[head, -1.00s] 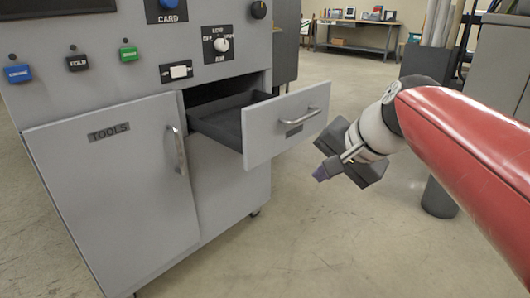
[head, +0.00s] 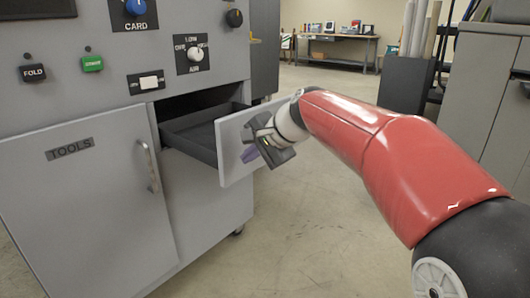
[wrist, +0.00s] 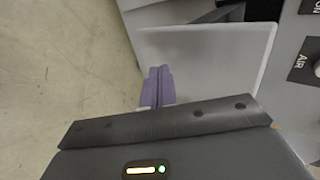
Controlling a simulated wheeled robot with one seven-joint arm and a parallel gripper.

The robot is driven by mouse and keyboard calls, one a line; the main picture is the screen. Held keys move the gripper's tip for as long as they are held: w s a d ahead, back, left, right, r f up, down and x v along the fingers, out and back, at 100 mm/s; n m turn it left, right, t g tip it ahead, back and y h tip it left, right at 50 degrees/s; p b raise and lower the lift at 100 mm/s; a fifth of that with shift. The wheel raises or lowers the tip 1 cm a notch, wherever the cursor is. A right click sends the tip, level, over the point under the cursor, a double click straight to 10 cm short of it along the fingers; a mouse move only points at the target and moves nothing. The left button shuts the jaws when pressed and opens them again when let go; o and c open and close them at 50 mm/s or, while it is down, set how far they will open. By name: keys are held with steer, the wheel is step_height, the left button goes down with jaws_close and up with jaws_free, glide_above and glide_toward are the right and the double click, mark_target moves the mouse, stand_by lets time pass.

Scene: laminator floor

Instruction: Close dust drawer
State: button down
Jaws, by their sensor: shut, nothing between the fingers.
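The dust drawer (head: 232,172) stands pulled out of the grey machine, its dark empty tray (head: 195,135) showing behind the pale front. In the head view my gripper (head: 248,155) is at the drawer front, covering much of its right part and the handle area. In the wrist view the purple fingers (wrist: 158,85) are together and empty, over the drawer's pale front panel (wrist: 205,55). I cannot tell whether the fingertips touch the panel. The drawer's handle and label are hidden.
The machine's TOOLS door (head: 85,205) is shut, left of the drawer. Knobs and switches (head: 193,55) sit above the drawer. A dark bin with rolls (head: 405,85) stands at the back right, with a workbench (head: 338,45) far behind. The floor right of the machine is clear.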

steer(key=shift+w+a, duration=0.65)
steer(key=shift+a, duration=0.15)
steer(key=shift+r, duration=0.1)
